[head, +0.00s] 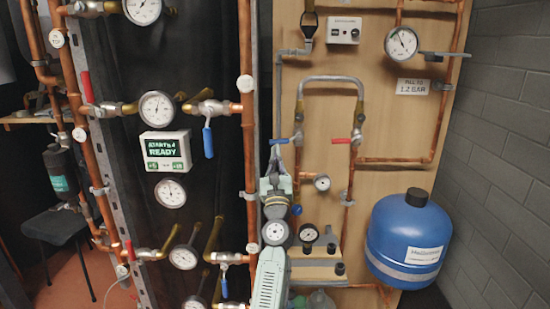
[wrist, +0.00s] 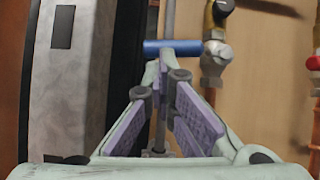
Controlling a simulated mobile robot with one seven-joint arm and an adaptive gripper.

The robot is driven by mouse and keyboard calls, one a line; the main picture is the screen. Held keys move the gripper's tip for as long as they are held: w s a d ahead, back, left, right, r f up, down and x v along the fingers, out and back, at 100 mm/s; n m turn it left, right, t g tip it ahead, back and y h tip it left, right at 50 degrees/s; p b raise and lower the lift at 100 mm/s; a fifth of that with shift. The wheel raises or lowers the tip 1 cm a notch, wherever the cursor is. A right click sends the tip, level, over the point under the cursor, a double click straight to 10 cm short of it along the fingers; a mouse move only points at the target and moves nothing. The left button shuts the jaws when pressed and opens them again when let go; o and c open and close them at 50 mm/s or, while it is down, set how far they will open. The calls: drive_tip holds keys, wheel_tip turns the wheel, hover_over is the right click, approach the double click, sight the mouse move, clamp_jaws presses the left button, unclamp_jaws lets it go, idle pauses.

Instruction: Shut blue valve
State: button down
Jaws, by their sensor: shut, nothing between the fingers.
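A blue valve handle (head: 278,141) lies horizontally on the wooden panel, left of a vertical copper pipe. In the wrist view the blue handle (wrist: 172,47) reaches left from a brass and steel valve body (wrist: 213,58). My gripper (head: 276,161) is just below this handle in the head view. In the wrist view my gripper (wrist: 168,57) is shut and empty, its fingertips close to the lower edge of the handle. I cannot tell whether they touch it. The pipe behind the fingers is partly hidden.
A red valve handle (head: 341,141) is to the right on the same panel. Another blue handle (head: 208,140) hangs down on the dark panel at left. A blue tank (head: 408,238) stands at lower right. A metal upright (wrist: 80,80) is close left of my gripper.

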drive_tip(key=shift+s+a, duration=0.1)
drive_tip(key=shift+a, duration=0.05)
drive_tip(key=v, duration=1.2)
drive_tip(key=shift+r, duration=0.1)
